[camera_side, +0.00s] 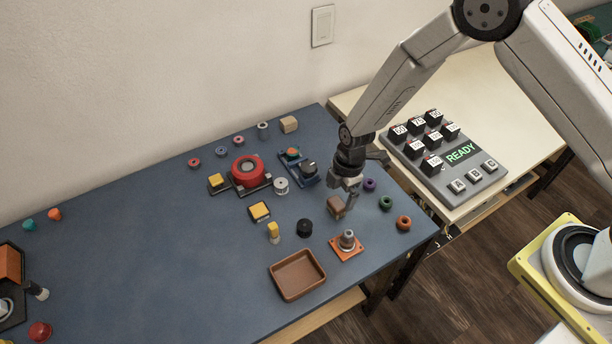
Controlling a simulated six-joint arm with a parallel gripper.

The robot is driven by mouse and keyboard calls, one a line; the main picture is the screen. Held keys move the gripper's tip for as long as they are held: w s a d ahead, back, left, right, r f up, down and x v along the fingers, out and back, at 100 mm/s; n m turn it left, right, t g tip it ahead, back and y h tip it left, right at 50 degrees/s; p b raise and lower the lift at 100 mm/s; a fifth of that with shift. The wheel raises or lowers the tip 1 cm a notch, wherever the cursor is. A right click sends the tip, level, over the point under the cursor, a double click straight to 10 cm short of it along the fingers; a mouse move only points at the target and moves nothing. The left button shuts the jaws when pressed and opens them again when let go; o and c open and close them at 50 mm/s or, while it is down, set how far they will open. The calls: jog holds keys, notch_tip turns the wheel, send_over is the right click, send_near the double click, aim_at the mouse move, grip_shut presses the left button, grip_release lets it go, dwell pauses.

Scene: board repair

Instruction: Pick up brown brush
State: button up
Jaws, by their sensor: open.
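My gripper (347,187) points down over the right part of the blue table and is open. A small brown block-shaped thing (336,207), which looks like the brown brush, is right at its fingertips, slightly to the left. I cannot tell whether the fingers touch it or straddle it. Its upper right part is partly hidden by a finger.
An orange plate with a metal post (347,243) and a brown tray (298,275) stand in front. Purple, green and orange rings (386,203) lie to the right. A black knob (305,228) and white spool (281,186) are left. The blue table's (130,260) left-middle is clear.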

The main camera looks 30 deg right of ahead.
aim_at(337, 202)
jog(key=shift+a+f, duration=0.15)
jog(key=shift+f, duration=1.15)
jog(key=shift+a+f, duration=0.15)
jog(key=shift+f, duration=1.15)
jog(key=c, duration=1.3)
jog(key=shift+c, duration=0.2)
jog(key=shift+r, duration=0.25)
